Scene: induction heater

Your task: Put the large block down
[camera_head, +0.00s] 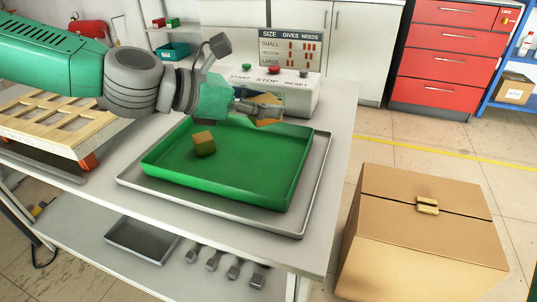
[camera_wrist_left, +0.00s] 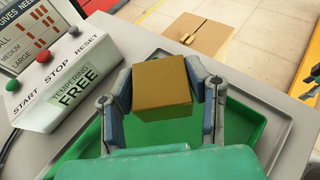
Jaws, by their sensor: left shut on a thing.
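My left gripper (camera_head: 262,109) is shut on a brass-coloured block (camera_wrist_left: 162,88), which I take to be the large block. In the left wrist view the block sits between the two fingers (camera_wrist_left: 162,96), with its top and one side showing. In the head view the fingers partly hide the block, above the far right part of the green tray (camera_head: 240,198). A smaller-looking brown-gold block (camera_head: 204,144) rests inside the tray, towards its far left. My right gripper is not in view.
The green tray sits in a grey metal tray (camera_head: 304,215) on the table. A control box (camera_head: 300,92) with START, STOP and RESET buttons stands behind it, below a size sign (camera_head: 291,47). A wooden rack (camera_head: 48,118) lies left. A cardboard box (camera_head: 425,235) stands on the floor at right.

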